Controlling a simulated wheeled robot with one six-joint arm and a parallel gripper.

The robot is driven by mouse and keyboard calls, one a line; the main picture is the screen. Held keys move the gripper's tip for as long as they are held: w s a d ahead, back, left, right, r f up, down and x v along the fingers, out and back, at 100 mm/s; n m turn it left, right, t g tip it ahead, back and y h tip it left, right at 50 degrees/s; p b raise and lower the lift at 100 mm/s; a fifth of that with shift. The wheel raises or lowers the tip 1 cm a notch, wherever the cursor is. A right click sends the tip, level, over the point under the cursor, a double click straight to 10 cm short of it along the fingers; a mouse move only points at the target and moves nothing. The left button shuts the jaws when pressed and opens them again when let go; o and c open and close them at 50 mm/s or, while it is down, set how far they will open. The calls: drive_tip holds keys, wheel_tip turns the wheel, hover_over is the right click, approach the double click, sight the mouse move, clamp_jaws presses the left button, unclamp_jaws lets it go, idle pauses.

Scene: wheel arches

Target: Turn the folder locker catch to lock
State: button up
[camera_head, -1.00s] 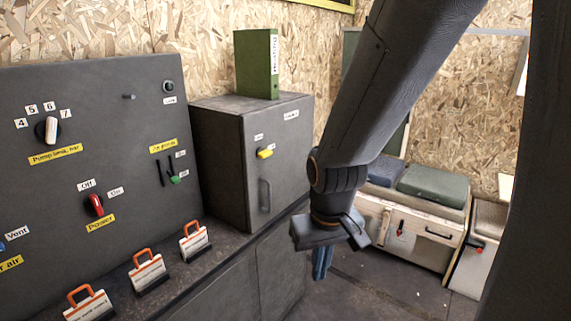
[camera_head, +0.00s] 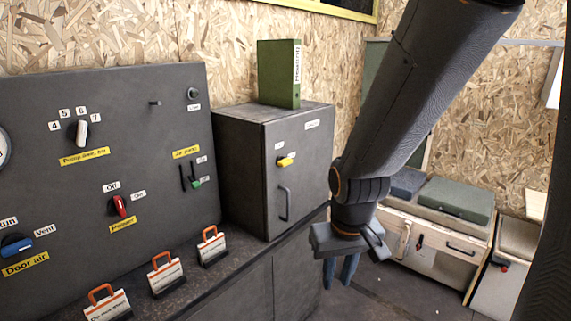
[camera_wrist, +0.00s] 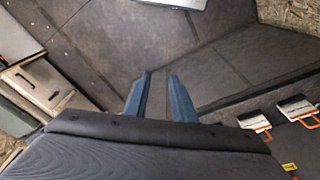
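The folder locker (camera_head: 255,165) is a dark grey box on the counter beside the control panel. Its yellow catch (camera_head: 286,161) sits on the front door between two small white labels too small to read. A grey door handle (camera_head: 285,204) is below the catch, and the door looks closed. My gripper (camera_head: 341,272) hangs pointing down, to the right of the locker and lower than the catch, apart from it. In the wrist view its two blue fingers (camera_wrist: 160,98) stand apart with nothing between them. The locker is not visible in the wrist view.
A green folder (camera_head: 279,73) stands on top of the locker. The dark panel (camera_head: 110,130) with knobs and switches is at left. Several orange-handled cards (camera_head: 211,247) stand along the counter (camera_head: 240,275). Wooden chests (camera_head: 440,240) are at back right. Open floor lies below my gripper.

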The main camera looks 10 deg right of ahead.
drive_tip(key=o, duration=0.8)
drive_tip(key=w+d+t, duration=0.1)
drive_tip(key=w, duration=0.3)
drive_tip(key=w+d+t, duration=0.1)
drive_tip(key=w, duration=0.4)
drive_tip(key=w+d+t, duration=0.2)
drive_tip(key=w, duration=0.3)
drive_tip(key=shift+w+d+r+n+h, duration=0.1)
drive_tip(key=shift+w+r+n+h, duration=0.05)
drive_tip(key=shift+r+n+h, duration=0.2)
drive_tip(key=n+t+y, duration=0.7)
drive_tip(key=t+y, duration=0.1)
drive_tip(key=y, duration=0.4)
approach(288, 164)
drive_tip(key=x, duration=0.2)
drive_tip(key=p+x, duration=0.3)
drive_tip(key=x, duration=0.4)
drive_tip(key=shift+w, duration=0.15)
drive_tip(key=c, duration=1)
